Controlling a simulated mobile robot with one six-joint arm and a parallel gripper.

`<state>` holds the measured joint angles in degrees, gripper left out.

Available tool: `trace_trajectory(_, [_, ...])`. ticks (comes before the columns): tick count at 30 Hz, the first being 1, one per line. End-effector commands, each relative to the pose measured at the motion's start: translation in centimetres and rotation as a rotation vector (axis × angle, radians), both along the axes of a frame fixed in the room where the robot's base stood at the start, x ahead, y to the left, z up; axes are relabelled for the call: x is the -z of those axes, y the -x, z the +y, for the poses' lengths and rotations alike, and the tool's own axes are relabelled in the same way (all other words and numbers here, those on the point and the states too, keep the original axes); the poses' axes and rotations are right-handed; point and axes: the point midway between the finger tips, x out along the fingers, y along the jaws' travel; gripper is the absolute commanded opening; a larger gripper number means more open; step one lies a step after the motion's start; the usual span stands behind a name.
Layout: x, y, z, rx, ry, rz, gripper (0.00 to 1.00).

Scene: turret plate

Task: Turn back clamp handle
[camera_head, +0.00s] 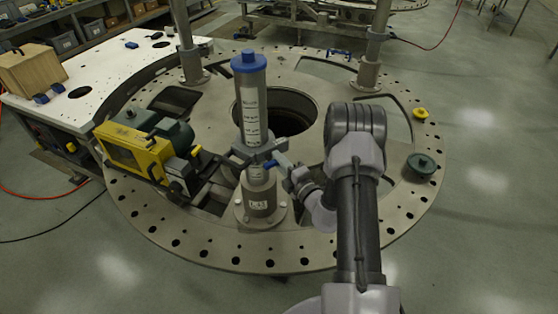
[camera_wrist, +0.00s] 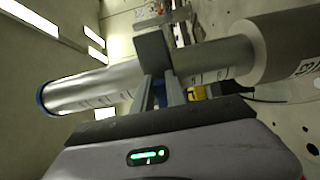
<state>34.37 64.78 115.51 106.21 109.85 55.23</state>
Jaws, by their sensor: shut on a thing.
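A dark grey clamp (camera_head: 248,152) goes around the column's lower part. Its small blue handle (camera_head: 271,164) shows on the clamp's right side. My gripper (camera_head: 280,163) reaches in from the right at clamp height and is shut on the handle. In the wrist view the column lies sideways, with the clamp block (camera_wrist: 154,52) in front of it. A bit of the blue handle (camera_wrist: 160,92) shows between the fingers, which hide most of it.
A yellow and green motor unit (camera_head: 140,150) sits left of the column. The turret plate (camera_head: 330,235) has a dark central opening behind the column. Two metal posts rise at the back. A green round cap (camera_head: 421,165) and a yellow knob (camera_head: 420,113) are on the right rim.

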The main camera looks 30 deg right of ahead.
Motion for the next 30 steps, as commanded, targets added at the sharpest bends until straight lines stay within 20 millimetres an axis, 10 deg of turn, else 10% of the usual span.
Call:
trace_trajectory(4, [0.0, 0.0, 0.0, 0.0, -0.001, 0.0, 0.0])
trace_trajectory(5, [0.0, 0.0, 0.0, 0.0, -0.001, 0.0, 0.2])
trace_trajectory(8, [0.0, 0.0, 0.0, 0.0, -0.001, 0.0, 0.38])
trace_trajectory(19, [0.1, 0.6, -0.1, 0.002, -0.001, 0.001, 0.38])
trace_trajectory(30, [0.4, 10.7, -1.0, 0.008, -0.004, 0.003, 0.38])
